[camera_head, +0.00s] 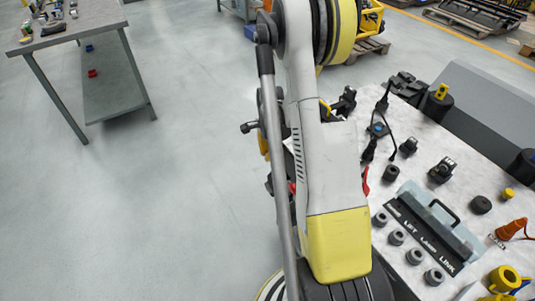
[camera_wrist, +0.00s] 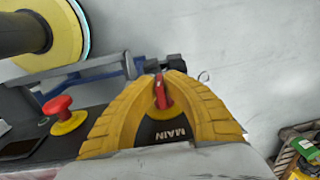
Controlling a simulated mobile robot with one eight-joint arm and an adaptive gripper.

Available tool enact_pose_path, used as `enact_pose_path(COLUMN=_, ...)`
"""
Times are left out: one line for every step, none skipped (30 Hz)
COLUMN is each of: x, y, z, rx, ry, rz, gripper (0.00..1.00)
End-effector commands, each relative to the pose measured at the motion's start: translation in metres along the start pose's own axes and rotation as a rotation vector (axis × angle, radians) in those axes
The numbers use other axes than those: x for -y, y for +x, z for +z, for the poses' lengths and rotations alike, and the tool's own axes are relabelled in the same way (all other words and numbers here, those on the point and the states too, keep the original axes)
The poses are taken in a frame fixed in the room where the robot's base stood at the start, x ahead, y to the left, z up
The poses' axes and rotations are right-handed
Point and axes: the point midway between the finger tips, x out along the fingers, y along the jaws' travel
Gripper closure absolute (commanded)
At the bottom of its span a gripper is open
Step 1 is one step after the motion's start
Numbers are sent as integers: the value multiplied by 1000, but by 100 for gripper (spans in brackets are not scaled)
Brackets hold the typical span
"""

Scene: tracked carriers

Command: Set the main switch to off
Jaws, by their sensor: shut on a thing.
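The main switch has a red handle (camera_wrist: 162,94) over a black plate (camera_wrist: 170,132) lettered MAIN, seen in the wrist view. My gripper (camera_wrist: 161,84) has two yellow ribbed fingers, one on each side of the red handle. Their tips come together around it, and the gripper is shut on it. The handle lies roughly lengthwise in the wrist picture; its lower part and mount are partly hidden by the fingers. In the head view my own arm hides the gripper and the switch.
A red mushroom button (camera_wrist: 62,108) on a yellow base sits left of the fingers. In the head view, a light worktop (camera_head: 402,180) at right carries a labelled panel (camera_head: 432,228), dark knobs and cables. A grey table (camera_head: 85,20) stands far left, with open floor between.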

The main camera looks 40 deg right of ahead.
Motion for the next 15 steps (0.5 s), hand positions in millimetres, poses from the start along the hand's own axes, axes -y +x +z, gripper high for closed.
enact_pose_path(x=2, y=1, z=1, rx=1, ry=-1, rz=31, gripper=100)
enact_pose_path(x=2, y=1, z=0, rx=1, ry=0, rz=47, gripper=100)
enact_pose_path(x=2, y=0, z=0, rx=0, ry=1, rz=61, gripper=100)
enact_pose_path(x=1, y=0, z=0, rx=-1, ry=1, rz=67, gripper=100)
enact_pose_path(x=1, y=0, z=0, rx=-1, ry=1, rz=71, gripper=100)
enact_pose_path(x=1, y=0, z=0, rx=0, ry=2, rz=72, gripper=100)
enact_pose_path(x=1, y=0, z=0, rx=-1, ry=2, rz=71, gripper=100)
enact_pose_path(x=1, y=0, z=0, rx=-1, ry=2, rz=71, gripper=100)
enact_pose_path(x=1, y=0, z=0, rx=-1, ry=1, rz=70, gripper=100)
enact_pose_path(x=1, y=0, z=0, rx=0, ry=1, rz=70, gripper=100)
enact_pose_path(x=1, y=0, z=0, rx=0, ry=1, rz=70, gripper=100)
enact_pose_path(x=1, y=0, z=0, rx=0, ry=1, rz=70, gripper=88)
enact_pose_path(x=1, y=0, z=0, rx=0, ry=1, rz=70, gripper=79)
enact_pose_path(x=1, y=0, z=0, rx=0, ry=1, rz=70, gripper=69)
enact_pose_path(x=1, y=0, z=0, rx=0, ry=1, rz=69, gripper=68)
